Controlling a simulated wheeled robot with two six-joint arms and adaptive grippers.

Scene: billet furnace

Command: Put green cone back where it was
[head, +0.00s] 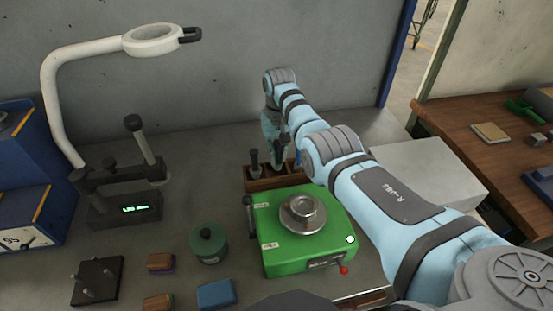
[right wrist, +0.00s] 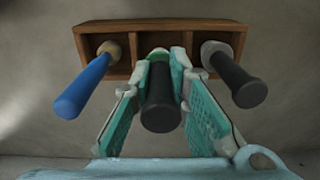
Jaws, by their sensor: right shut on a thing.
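My right gripper (right wrist: 160,95) is shut on a dark-handled piece (right wrist: 159,105). A little green shows at its far end, so I take it to be the green cone; most of its tip is hidden by the fingers. It is lined up with the middle compartment of a wooden rack (right wrist: 122,72). I cannot tell whether its tip is in the compartment or above it. In the head view, my right gripper (head: 275,125) points down over the rack (head: 262,185). My left gripper is not in view.
A blue-handled tool (right wrist: 84,85) and another dark-handled tool (right wrist: 236,80) stand in the outer compartments, close to the fingers. A green device (head: 275,240) with a metal disc is in front of the rack. A lamp (head: 65,100) and small blocks are at left.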

